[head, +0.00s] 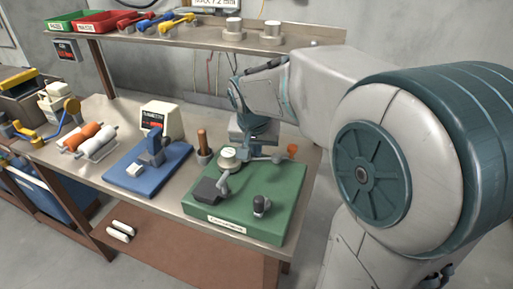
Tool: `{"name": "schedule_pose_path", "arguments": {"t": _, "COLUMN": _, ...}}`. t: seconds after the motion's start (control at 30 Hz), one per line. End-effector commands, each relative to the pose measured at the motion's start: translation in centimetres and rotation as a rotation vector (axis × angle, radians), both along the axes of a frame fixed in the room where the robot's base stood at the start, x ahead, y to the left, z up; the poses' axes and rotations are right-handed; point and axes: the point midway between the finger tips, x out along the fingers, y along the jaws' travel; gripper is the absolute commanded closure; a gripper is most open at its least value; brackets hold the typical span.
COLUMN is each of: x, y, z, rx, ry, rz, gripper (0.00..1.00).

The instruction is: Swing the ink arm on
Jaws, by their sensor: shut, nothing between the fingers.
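A green-based machine (268,212) with a white label on its front edge stands at the right end of the bench. It carries a round white-topped part (228,158), a dark grey block (209,191) with a bent grey lever (223,184), and a short dark knob post (261,205). A thin grey arm (266,158) at its back ends near an orange knob (292,149); I cannot tell for certain that this is the ink arm. My gripper (252,142) is shut and empty, low over the back of this machine. Its fingertips are small and partly hidden, so contact is unclear.
A blue-based device (146,175) and a brown-handled tool (203,144) stand left of the green machine. A white boxy meter (160,118) and a rack of rollers (90,140) are further left. A shelf (180,38) with trays and spools runs above the bench.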

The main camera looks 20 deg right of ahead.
Motion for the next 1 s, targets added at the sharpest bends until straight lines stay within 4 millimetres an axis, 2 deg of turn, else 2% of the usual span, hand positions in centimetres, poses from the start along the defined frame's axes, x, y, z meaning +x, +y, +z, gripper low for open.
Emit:
{"name": "schedule_pose_path", "arguments": {"t": 0.17, "x": -0.3, "y": 0.1, "z": 1.2, "rx": 0.000, "ry": -0.002, "rz": -0.001, "gripper": 1.00}}
{"name": "schedule_pose_path", "arguments": {"t": 0.5, "x": -2.6, "y": 1.2, "z": 8.1, "rx": 0.001, "ry": -0.006, "rz": 0.001, "gripper": 1.00}}
{"name": "schedule_pose_path", "arguments": {"t": 0.7, "x": -3.8, "y": 1.6, "z": 11.4, "rx": -0.001, "ry": -0.003, "rz": 0.001, "gripper": 1.00}}
{"name": "schedule_pose_path", "arguments": {"t": 0.83, "x": -4.2, "y": 1.8, "z": 12.6, "rx": 0.000, "ry": -0.001, "rz": 0.001, "gripper": 1.00}}
{"name": "schedule_pose_path", "arguments": {"t": 1.0, "x": -4.4, "y": 1.9, "z": 13.0, "rx": 0.000, "ry": -0.001, "rz": 0.001, "gripper": 1.00}}
